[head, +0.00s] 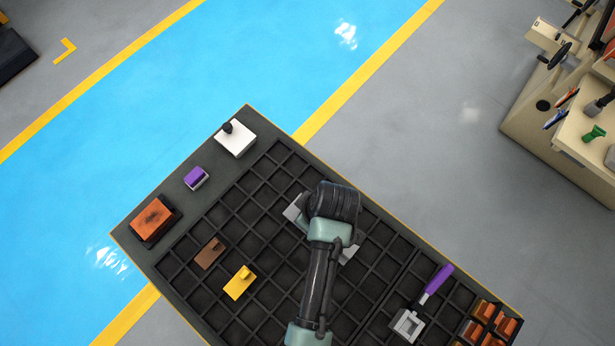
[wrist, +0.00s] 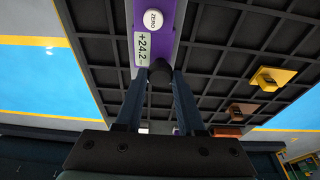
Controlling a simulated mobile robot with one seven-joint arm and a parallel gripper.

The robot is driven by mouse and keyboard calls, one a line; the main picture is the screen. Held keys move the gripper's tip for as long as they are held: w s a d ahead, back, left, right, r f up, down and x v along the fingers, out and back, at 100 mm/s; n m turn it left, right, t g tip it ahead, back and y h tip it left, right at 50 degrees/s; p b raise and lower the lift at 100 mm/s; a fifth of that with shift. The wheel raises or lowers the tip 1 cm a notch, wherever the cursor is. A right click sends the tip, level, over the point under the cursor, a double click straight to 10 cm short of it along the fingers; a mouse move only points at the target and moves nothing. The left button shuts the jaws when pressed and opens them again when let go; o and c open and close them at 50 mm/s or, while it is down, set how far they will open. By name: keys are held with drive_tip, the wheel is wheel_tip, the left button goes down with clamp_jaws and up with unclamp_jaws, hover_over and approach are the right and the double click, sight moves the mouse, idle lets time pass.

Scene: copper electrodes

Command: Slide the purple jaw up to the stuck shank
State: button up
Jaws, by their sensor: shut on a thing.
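The purple jaw (wrist: 158,28) shows in the wrist view as a purple body with a white ZERO button and a display reading +24.2. A dark round knob (wrist: 160,88) sits at its near end. My gripper (wrist: 160,74) is shut on this knob, one finger on each side. In the head view my arm covers the jaw and my fingertips. Grey metal parts show on both sides of my wrist, at the upper left (head: 293,210) and the lower right (head: 349,252). I cannot pick out the stuck shank for sure in either view.
The dark grid-topped table (head: 181,211) holds a yellow piece (head: 239,285), a brown piece (head: 208,254), a purple-handled tool (head: 436,284) and several copper blocks (head: 486,310). A copper block (head: 152,218), a small purple block (head: 196,177) and a white block (head: 236,139) stand along the edge strip.

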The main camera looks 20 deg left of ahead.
drive_tip(key=shift+d, duration=0.15)
drive_tip(key=o, duration=1)
drive_tip(key=p+v, duration=0.2)
drive_tip(key=a+p+v, duration=0.1)
drive_tip(key=p+v, duration=0.3)
drive_tip(key=shift+w+a+r, duration=0.2)
drive_tip(key=shift+f, duration=0.1)
